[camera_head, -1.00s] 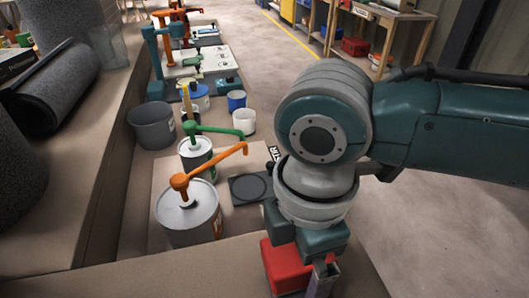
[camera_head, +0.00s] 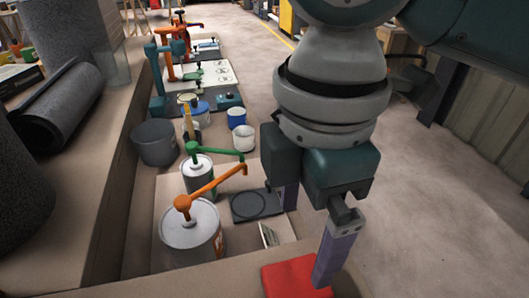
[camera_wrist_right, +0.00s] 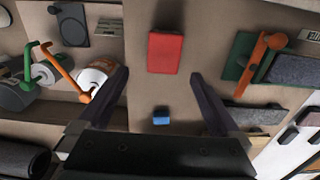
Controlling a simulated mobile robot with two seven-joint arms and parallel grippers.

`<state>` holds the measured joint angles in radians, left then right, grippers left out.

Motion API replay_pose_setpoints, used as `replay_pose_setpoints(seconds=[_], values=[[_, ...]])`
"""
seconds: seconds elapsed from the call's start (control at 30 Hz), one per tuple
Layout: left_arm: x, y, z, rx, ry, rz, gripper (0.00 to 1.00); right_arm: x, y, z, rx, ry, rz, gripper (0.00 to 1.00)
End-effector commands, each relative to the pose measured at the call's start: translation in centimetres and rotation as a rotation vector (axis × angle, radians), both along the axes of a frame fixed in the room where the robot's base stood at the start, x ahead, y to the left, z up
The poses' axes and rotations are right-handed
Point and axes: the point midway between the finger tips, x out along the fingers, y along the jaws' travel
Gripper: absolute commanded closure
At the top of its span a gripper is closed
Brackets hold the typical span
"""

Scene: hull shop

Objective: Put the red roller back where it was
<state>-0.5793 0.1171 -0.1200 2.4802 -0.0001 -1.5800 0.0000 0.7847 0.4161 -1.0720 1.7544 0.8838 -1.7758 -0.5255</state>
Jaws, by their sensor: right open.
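A plain red block (camera_head: 292,277) is on the bench at the bottom of the head view. It also shows in the wrist view (camera_wrist_right: 166,52), at top centre, as a flat red rectangle. I cannot tell whether it is the red roller; no clear roller shape shows. My right gripper (camera_head: 305,235) is open and empty above the block in the head view. In the wrist view its two fingers (camera_wrist_right: 160,77) stand wide apart, with the block beyond them and touching neither. My left gripper is in neither view.
A large can with an orange pump (camera_head: 190,228) and one with a green pump (camera_head: 198,178) stand left of a dark square plate (camera_head: 257,205). A grey bucket (camera_head: 155,143) stands behind. A small blue thing (camera_wrist_right: 160,117) lies between the fingers' outlines on bare bench.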

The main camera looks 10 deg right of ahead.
Motion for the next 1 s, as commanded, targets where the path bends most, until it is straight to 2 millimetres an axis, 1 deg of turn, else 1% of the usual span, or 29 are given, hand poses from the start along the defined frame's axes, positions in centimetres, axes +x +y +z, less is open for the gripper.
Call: replay_pose_setpoints(seconds=[0.03, 0.1, 0.23, 0.27, 0.37, 0.47, 0.5, 0.57, 0.6, 0.67, 0.73, 0.77, 0.8, 0.87, 0.9, 1.0], values=[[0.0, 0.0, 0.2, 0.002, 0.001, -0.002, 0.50, 0.0, 0.0, 0.5, 0.001, -0.001, 0.000, 0.00], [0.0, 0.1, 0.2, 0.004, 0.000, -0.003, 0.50, 0.0, 0.0, 0.8, 0.000, 0.001, 0.001, 0.00], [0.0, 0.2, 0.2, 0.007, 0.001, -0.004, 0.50, -0.2, 0.2, 0.8, 0.007, 0.001, -0.002, 0.00], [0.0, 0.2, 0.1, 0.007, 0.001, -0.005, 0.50, -0.4, 0.4, 0.6, 0.016, 0.001, -0.007, 0.00], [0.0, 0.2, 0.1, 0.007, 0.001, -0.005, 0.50, -1.5, 2.0, 0.0, 0.083, -0.006, -0.052, 0.00], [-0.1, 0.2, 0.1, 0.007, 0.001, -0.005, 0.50, -3.2, 4.1, -0.7, 0.201, -0.020, -0.172, 0.00], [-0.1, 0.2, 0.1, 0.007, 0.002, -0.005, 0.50, -3.9, 4.7, -0.9, 0.252, -0.027, -0.247, 0.00], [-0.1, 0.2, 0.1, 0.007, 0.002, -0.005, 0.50, -4.7, 5.2, -1.1, 0.322, -0.041, -0.383, 0.00], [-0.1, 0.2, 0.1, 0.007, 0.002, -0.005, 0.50, -5.1, 5.0, -1.2, 0.358, -0.051, -0.483, 0.00], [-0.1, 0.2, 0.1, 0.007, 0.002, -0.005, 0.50, -5.8, 4.1, -1.5, 0.395, -0.066, -0.644, 0.00], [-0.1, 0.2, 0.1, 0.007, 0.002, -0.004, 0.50, -6.6, 2.1, -2.0, 0.408, -0.089, -0.837, 0.00], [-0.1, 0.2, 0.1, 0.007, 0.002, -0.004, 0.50, -7.1, 1.0, -2.2, 0.404, -0.101, -0.916, 0.00], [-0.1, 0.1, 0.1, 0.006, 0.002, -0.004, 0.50, -7.7, -0.5, -2.5, 0.391, -0.119, -1.016, 0.00], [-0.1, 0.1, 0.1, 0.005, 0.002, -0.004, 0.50, -8.8, -2.9, -2.8, 0.362, -0.148, -1.149, 0.00], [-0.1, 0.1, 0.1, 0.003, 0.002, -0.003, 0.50, -9.5, -4.4, -3.0, 0.337, -0.169, -1.222, 0.00], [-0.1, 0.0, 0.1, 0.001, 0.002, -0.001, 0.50, -11.1, -7.3, -3.2, 0.282, -0.212, -1.351, 0.00]])
